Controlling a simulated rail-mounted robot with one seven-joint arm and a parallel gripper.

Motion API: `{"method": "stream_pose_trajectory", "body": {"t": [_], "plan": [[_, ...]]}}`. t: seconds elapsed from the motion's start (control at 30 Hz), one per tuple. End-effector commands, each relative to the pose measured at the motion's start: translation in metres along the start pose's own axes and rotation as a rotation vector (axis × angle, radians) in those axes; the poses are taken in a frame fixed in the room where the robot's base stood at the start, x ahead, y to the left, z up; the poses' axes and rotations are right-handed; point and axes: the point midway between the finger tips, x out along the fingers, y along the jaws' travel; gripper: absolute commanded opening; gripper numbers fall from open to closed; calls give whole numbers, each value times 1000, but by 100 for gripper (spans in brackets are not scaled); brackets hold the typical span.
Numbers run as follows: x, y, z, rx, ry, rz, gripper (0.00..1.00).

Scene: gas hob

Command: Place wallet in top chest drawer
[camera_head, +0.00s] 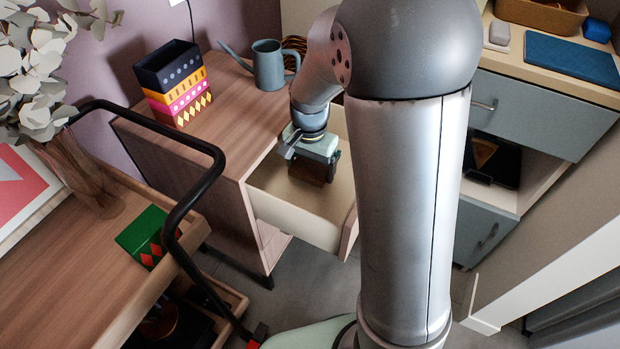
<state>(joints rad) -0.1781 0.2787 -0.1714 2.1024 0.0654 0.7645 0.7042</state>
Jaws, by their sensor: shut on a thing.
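The wooden chest (200,152) stands left of centre, with its top drawer (290,216) pulled open. The drawer has pale inner walls and a wood front, partly hidden behind my arm. My gripper (314,172) points down over the open drawer, within its walls as seen from here. It is shut on a dark brown thing, which looks like the wallet (308,175). The wallet is mostly hidden by the gripper body. I cannot tell whether it touches the drawer floor.
A patterned box (173,85) and a grey-blue watering can (269,68) stand on the chest top. A black curved bar (190,205) crosses the left side. A green box (148,236) lies on the left wooden unit. A blue-fronted cabinet (545,108) stands at right.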

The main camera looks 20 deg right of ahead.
Motion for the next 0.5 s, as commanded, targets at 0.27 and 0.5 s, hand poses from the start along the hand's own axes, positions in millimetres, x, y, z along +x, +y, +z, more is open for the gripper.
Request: {"method": "stream_pose_trajectory", "body": {"t": [0.27, 0.5], "plan": [[41, 0, 1, 0, -2, 1, 61], [41, 0, 0, 0, 0, -1, 61]]}}
